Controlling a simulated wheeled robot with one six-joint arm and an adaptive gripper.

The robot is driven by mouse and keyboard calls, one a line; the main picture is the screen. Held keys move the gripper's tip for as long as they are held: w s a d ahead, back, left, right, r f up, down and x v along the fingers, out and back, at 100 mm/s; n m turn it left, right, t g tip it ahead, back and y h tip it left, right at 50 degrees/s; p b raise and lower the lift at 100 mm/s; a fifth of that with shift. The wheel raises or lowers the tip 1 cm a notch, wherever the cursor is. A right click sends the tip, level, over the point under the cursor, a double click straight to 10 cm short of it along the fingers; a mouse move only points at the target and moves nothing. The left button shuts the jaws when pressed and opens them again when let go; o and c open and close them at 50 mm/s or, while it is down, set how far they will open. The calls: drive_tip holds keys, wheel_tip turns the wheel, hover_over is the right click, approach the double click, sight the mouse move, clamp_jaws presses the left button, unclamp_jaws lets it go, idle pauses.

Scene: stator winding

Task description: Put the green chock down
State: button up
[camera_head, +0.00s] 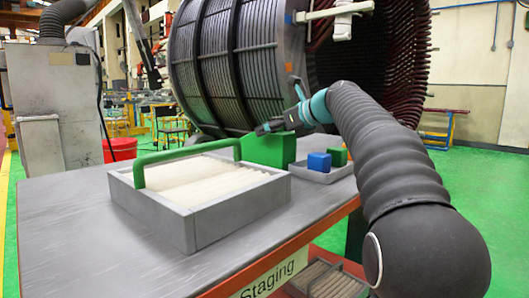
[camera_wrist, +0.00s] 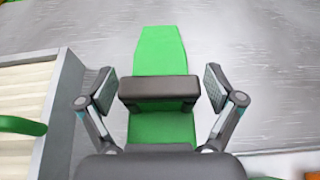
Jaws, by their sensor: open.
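The green chock (camera_head: 268,150) stands on the grey table, behind the tray of white bars, in the head view; its lower part is partly hidden by that tray. In the wrist view the chock (camera_wrist: 160,50) lies lengthwise below my gripper (camera_wrist: 160,88), with a dark grey bar (camera_wrist: 160,92) across it between the fingers. The two fingers are spread wide, one on each side of the chock, with visible gaps to the bar and the green body. My gripper holds nothing.
A grey tray (camera_head: 188,228) with white bars and a green handle stands left of the chock. A smaller tray (camera_head: 318,176) with blue and green blocks stands at right. The large stator (camera_head: 225,65) rises behind. The table's left part (camera_head: 65,235) is clear.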

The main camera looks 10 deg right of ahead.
drive_tip(key=shift+x, duration=0.85)
clamp_jaws()
drive_tip(key=shift+r, duration=0.1)
